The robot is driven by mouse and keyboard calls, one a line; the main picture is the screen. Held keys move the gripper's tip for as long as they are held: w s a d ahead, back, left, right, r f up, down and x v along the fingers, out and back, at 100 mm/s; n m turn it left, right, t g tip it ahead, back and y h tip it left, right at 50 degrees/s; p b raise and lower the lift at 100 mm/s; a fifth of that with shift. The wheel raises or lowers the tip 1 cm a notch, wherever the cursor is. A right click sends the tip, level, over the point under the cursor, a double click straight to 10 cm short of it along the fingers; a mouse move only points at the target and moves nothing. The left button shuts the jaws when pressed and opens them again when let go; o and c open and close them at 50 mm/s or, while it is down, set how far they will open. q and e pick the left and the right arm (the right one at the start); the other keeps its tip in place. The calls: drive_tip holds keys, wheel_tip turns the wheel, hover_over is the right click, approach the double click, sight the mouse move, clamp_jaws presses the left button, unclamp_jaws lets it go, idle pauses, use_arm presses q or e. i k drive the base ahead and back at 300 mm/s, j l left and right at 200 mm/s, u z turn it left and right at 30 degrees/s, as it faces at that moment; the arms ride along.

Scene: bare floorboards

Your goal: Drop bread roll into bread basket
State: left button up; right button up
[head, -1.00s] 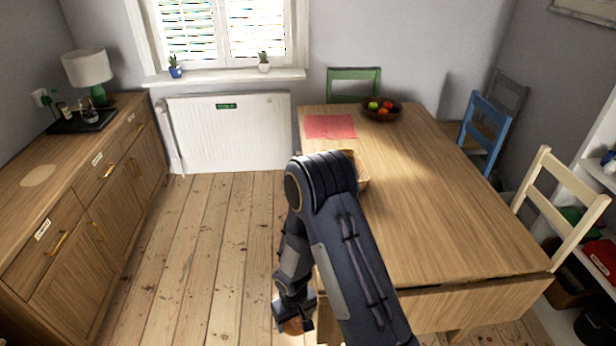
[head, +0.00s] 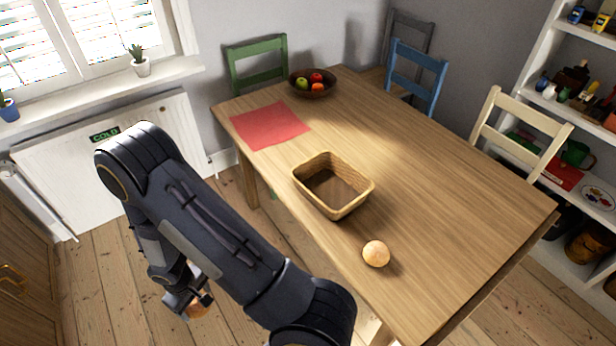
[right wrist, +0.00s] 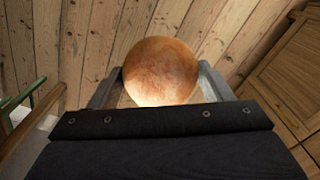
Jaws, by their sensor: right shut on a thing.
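The bread basket (head: 334,205) is a woven rectangular one on the wooden table, near its left edge, and its inside looks empty. One round bread roll (head: 376,254) lies on the table, in front of the basket and to its right. My right gripper (head: 196,300) is low over the floor, left of the table and apart from the basket. It is shut on another bread roll (right wrist: 160,72), round and golden brown, which sits between the two fingers in the right wrist view. In the head view that roll is partly hidden by the gripper. My left gripper is not in view.
The table (head: 450,200) also bears a red cloth (head: 270,125) and a dark fruit bowl (head: 313,86). Green (head: 257,55), blue (head: 417,75) and cream (head: 520,130) chairs stand around it. A radiator (head: 90,170) is under the window. Shelves stand at right.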

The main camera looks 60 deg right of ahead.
sight(334, 190)
drive_tip(key=i+z, duration=0.2)
drive_tip(key=z, duration=0.25)
drive_tip(key=i+j+z, duration=0.1)
drive_tip(key=z, duration=0.3)
drive_tip(key=i+j+z, duration=0.15)
drive_tip(key=z, duration=0.3)
drive_tip(key=i+j+z, duration=0.2)
drive_tip(key=z, duration=0.25)
